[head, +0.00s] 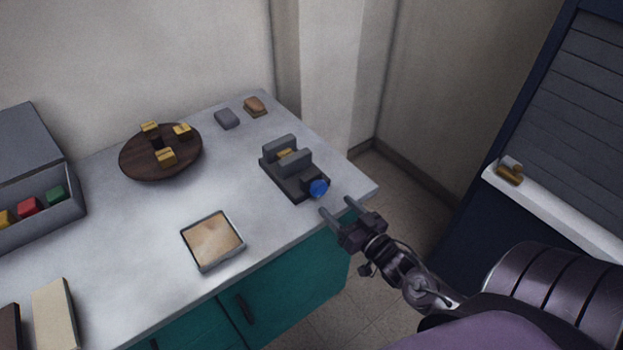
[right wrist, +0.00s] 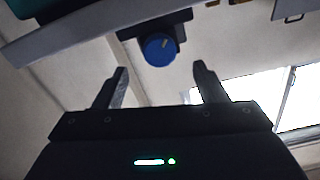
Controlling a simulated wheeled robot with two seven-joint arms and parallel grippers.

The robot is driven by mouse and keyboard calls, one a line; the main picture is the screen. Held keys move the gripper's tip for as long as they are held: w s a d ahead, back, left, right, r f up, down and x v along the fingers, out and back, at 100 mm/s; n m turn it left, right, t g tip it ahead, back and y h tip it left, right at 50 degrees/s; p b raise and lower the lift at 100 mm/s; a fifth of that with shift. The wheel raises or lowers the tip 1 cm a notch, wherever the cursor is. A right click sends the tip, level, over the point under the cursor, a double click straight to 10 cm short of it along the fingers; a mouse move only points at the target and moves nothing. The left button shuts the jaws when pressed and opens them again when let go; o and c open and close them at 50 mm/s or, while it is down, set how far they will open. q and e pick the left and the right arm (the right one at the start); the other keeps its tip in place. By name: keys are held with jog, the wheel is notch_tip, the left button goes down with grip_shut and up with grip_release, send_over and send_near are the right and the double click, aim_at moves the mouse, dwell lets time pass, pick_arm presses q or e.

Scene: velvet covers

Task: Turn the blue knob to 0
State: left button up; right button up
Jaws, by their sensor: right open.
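The blue knob (head: 319,188) sits on the front end of a dark grey device (head: 290,174) near the right edge of the table. In the right wrist view the knob (right wrist: 160,49) shows face on, with a pale pointer mark toward its upper right. Any scale numbers around it are too small to read. My right gripper (head: 337,206) is open and empty, just in front of the knob and apart from it. In the right wrist view its two fingers (right wrist: 160,85) stand on either side, below the knob. My left gripper is out of view.
A tray (head: 194,262) lies left of the device. A round wooden board (head: 135,170) with small blocks, a grey box (head: 75,207) with coloured blocks and two small blocks (head: 227,119) stand farther back. The air in front of the knob is clear.

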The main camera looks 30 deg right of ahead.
aim_at(322, 191)
jog(key=w, duration=0.2)
jog(key=shift+w+r, duration=0.3)
jog(key=shift+w, duration=0.1)
jog(key=w, duration=0.3)
jog(key=shift+w+a+f+p, duration=0.2)
jog(key=shift+w+p, duration=0.1)
jog(key=shift+w, duration=0.35)
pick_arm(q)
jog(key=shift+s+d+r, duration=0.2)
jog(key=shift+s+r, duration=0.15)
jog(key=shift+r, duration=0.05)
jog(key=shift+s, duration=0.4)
pick_arm(e)
jog(key=c, duration=1)
